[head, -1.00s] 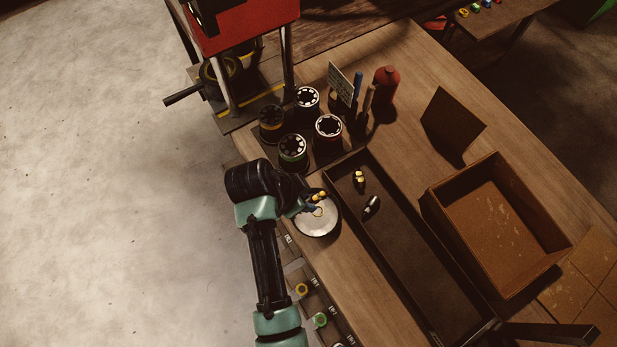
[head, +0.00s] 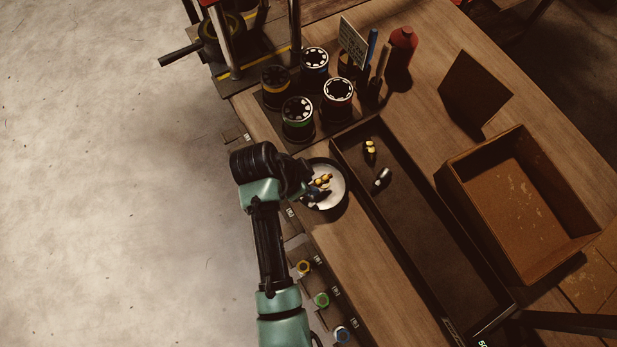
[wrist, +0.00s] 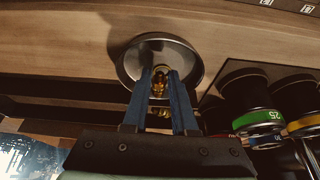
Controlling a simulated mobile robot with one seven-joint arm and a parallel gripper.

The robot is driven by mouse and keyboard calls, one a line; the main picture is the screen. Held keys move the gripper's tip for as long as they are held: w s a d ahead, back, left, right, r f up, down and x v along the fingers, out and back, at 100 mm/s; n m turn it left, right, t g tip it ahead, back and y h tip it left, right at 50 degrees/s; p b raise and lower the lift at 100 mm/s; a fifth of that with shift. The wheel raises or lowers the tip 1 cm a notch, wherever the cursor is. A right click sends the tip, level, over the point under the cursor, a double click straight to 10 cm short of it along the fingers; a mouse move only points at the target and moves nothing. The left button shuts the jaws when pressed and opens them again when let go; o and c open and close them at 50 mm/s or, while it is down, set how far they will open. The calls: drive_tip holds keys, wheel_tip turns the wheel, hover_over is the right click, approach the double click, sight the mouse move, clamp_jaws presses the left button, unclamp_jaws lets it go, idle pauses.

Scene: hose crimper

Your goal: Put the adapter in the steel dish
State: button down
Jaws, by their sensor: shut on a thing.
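The steel dish (head: 337,202) is a round, shallow, pale metal bowl on the bench, left of the long dark tray. It also shows in the wrist view (wrist: 192,62). The adapter (head: 322,181) is a small brass-coloured fitting. My gripper (head: 318,187) is shut on it, inside the dish's outline. In the wrist view the adapter (wrist: 160,79) sits between the tips of my two blue fingers (wrist: 162,76), in front of the dish. I cannot tell whether it touches the dish floor. My wrist hides the dish's left edge.
The long dark tray (head: 430,255) holds a brass-and-black fitting (head: 369,151) and a silver-and-black fitting (head: 382,179). Several dies (head: 298,118) stand behind the dish. A red bottle (head: 402,48) and an open brown box (head: 515,205) are farther right. Bare bench lies in front of the dish.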

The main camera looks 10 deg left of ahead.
drive_tip(key=shift+f+b, duration=0.4)
drive_tip(key=shift+f, duration=0.4)
drive_tip(key=c, duration=0.6)
unclamp_jaws()
drive_tip(key=shift+r, duration=0.15)
wheel_tip(320, 180, up, 7)
drive_tip(key=p, duration=0.6)
drive_tip(key=shift+p, duration=0.4)
